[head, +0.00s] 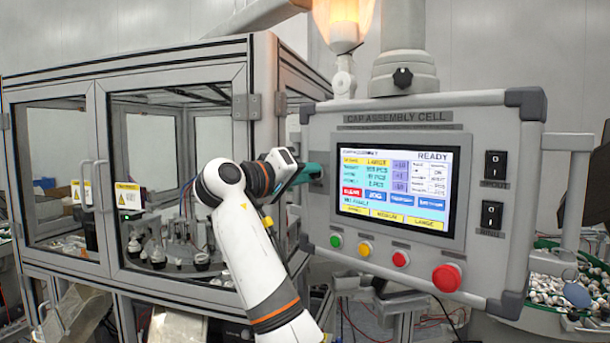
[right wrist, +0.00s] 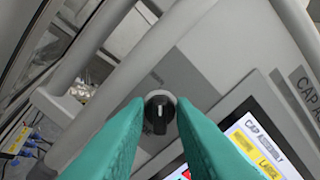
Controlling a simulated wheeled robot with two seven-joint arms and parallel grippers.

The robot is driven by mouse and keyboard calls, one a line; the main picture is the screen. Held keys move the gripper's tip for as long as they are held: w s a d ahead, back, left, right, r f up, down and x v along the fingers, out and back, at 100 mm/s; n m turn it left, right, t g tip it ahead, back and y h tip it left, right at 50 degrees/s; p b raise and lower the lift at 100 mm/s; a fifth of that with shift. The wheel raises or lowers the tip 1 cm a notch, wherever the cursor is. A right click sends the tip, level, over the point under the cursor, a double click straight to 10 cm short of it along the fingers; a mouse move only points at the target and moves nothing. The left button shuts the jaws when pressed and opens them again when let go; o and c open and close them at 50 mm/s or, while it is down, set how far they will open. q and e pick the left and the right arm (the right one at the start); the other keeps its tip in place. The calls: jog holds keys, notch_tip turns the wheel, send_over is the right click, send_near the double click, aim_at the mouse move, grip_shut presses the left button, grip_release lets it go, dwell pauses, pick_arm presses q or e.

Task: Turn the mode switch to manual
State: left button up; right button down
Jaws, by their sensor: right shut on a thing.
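The mode switch (right wrist: 160,112) is a round black knob with a pale pointer mark, on the left part of the grey control panel (head: 480,125). It shows between the green fingertips in the right wrist view. In the head view it is hidden behind my right gripper (head: 312,172), which reaches the panel left of the screen. My right gripper (right wrist: 160,108) is shut on the knob, one finger on each side. The label around the knob is too small to read. My left gripper is in neither view.
The lit touchscreen (head: 395,190) reads READY. Below it is a row of buttons, with a red emergency button (head: 447,278) at the right. Two black rocker switches (head: 492,214) sit at the right edge. The glazed machine enclosure (head: 175,70) stands left of the panel.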

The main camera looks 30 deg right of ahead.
jog(key=shift+r, duration=0.15)
dwell(0.3)
jog(key=c, duration=1.3)
grip_release()
jog(key=shift+w, duration=0.1)
jog(key=shift+o, duration=0.2)
jog(key=shift+a, duration=0.1)
jog(key=b+v, duration=0.5)
jog(key=v, duration=0.7)
